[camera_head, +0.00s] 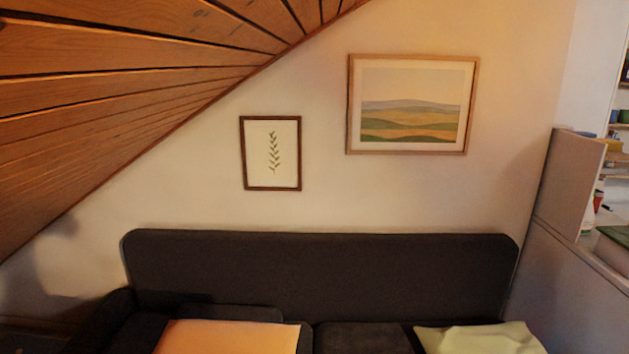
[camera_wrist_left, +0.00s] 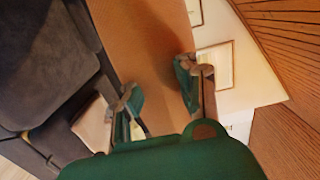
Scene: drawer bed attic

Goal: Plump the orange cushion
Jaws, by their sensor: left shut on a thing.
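The orange cushion (camera_head: 230,338) shows at the bottom of the head view, in front of the dark sofa's backrest; its lower part is cut off by the picture edge. In the left wrist view the orange cushion (camera_wrist_left: 145,45) fills the middle, running up from between the fingers of my green left gripper (camera_wrist_left: 156,95). The left gripper is shut on the cushion, one finger on each side. My left gripper does not show in the head view. My right gripper is in neither view.
The dark sofa (camera_head: 320,265) stands against the wall under a sloping wooden ceiling (camera_head: 130,90). A pale cushion (camera_head: 480,338) lies on its right part. Two framed pictures hang above. A grey partition (camera_head: 570,185) stands at the right, with shelves beyond.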

